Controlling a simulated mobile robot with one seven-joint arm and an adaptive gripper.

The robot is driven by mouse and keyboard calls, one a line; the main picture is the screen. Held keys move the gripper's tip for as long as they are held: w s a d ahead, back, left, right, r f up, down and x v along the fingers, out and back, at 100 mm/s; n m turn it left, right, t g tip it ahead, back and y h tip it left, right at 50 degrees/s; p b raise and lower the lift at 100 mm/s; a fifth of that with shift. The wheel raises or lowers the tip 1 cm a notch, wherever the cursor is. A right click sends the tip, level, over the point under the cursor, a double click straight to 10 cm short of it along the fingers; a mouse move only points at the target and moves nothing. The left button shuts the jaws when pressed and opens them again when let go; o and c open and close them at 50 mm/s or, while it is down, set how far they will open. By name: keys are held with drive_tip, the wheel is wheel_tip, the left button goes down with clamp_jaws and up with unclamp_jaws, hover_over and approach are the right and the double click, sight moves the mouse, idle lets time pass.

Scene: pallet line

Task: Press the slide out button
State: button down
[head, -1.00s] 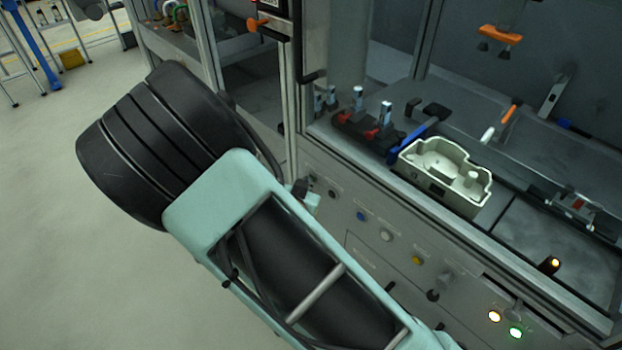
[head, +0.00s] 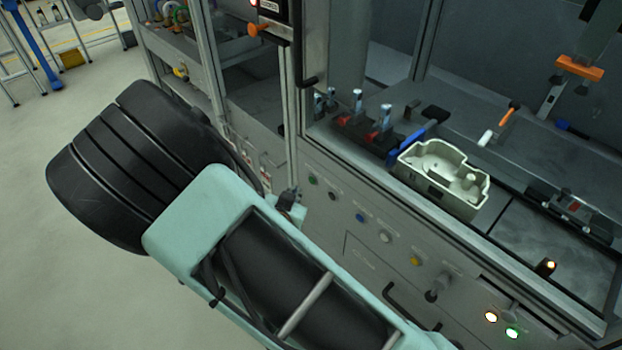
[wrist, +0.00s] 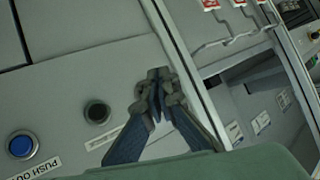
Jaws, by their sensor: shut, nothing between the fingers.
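The button panel (head: 345,235) on the front of the machine has a row of round buttons. A green button (head: 312,180), a dark button (head: 333,196) and a blue button (head: 360,217) show in the head view. In the wrist view the blue button (wrist: 21,146) has a label with "PUSH" on it; the dark button (wrist: 97,112) lies to its right, its label partly hidden by my gripper. I cannot read a slide out label. My gripper (wrist: 158,82) is shut and empty, in front of the panel near its edge post, and appears to cover the green button there.
A white button (head: 385,237), a yellow button (head: 414,261) and lit lamps (head: 491,316) lie farther right. A pale casting (head: 445,175) sits on the work surface above. A metal frame post (wrist: 200,75) stands close beside my gripper.

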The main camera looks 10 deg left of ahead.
drive_tip(key=shift+s+a+p, duration=0.35)
drive_tip(key=shift+s+a, duration=0.55)
drive_tip(key=shift+s, duration=0.15)
